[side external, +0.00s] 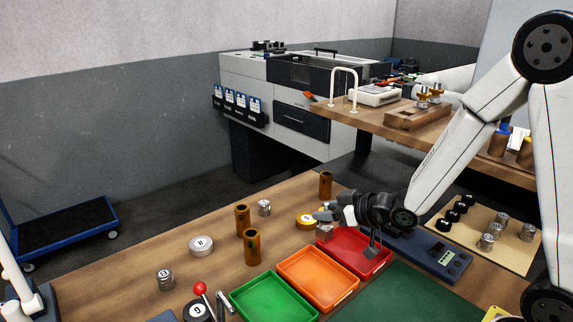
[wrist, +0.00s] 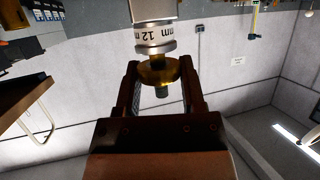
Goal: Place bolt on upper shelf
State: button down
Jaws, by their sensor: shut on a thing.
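My gripper (side external: 326,214) is low over the front bench, beside the red tray. In the wrist view, my gripper (wrist: 161,72) is shut on a brass collar with a dark stub (wrist: 161,92). I cannot tell whether this is the bolt. In the side view a small silver piece (side external: 325,232) shows just under the fingers. A raised wooden shelf (side external: 380,122) stands at the back, bearing a wooden block with brass-and-silver pieces (side external: 423,98).
Red (side external: 352,250), orange (side external: 318,277) and green (side external: 272,300) trays line the front bench. Brown upright tubes (side external: 242,219) and marked weights (side external: 201,245) stand left of them. A white arched rail (side external: 345,88) rises from the shelf's left end.

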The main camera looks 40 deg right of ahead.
jog(key=shift+s+n+y, duration=0.8)
jog(key=shift+n+y, duration=0.2)
jog(key=shift+y, duration=0.1)
jog(key=n+g+y, duration=0.7)
jog(key=n+g, duration=0.4)
send_over(407, 319)
jog(key=shift+r, duration=0.3)
jog(key=shift+f, duration=0.1)
jog(key=shift+f, duration=1.9)
jog(key=shift+f, duration=0.1)
jog(key=shift+f, duration=1.95)
jog(key=shift+f, duration=0.1)
